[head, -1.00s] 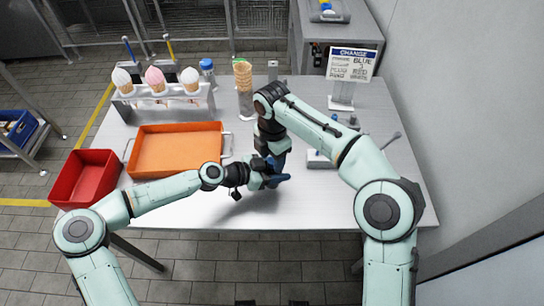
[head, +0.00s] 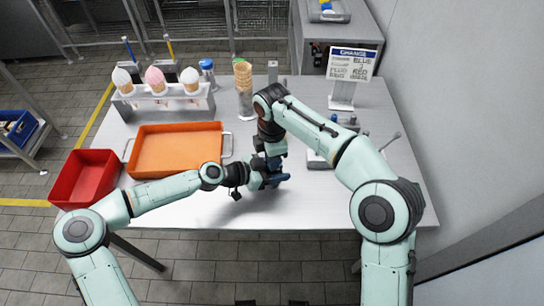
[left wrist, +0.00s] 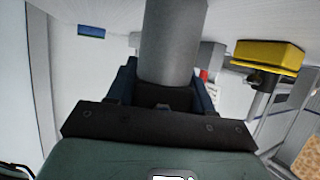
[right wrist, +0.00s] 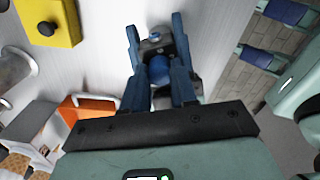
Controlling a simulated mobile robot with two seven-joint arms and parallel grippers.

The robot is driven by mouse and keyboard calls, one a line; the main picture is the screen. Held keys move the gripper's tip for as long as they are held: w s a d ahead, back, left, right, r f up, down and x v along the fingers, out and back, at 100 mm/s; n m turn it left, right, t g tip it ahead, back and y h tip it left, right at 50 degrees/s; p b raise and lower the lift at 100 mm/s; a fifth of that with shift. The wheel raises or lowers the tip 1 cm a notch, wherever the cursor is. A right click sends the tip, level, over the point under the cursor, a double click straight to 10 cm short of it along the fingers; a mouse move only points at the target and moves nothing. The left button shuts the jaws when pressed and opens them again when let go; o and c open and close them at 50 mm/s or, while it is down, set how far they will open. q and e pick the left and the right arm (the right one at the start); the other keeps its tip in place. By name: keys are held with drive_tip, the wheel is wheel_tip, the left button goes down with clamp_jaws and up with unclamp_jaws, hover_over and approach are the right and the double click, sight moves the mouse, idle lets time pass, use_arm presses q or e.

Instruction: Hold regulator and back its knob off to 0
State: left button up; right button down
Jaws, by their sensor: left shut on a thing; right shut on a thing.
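My left gripper (head: 276,180) reaches in low over the front middle of the table. In the left wrist view, its blue fingers (left wrist: 165,88) are shut on a thick grey cylinder, which looks like the regulator body (left wrist: 173,40). My right gripper (head: 272,165) comes down from above at the same spot. In the right wrist view, its blue fingers (right wrist: 157,48) are shut around the blue knob (right wrist: 160,72), with grey metal parts beside it. In the head view the grippers hide the regulator. I cannot read the knob's setting.
An orange tray (head: 178,128), a red bin (head: 84,178) and a cone rack (head: 160,103) stand to the left. A stack of cones (head: 243,78) stands behind. A sign (head: 352,65) and a grey device (head: 318,160) are to the right.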

drive_tip(key=shift+m, duration=0.4)
drive_tip(key=c, duration=0.9)
unclamp_jaws()
drive_tip(key=shift+o, duration=0.2)
wheel_tip(320, 180, up, 12)
drive_tip(key=shift+s, duration=0.1)
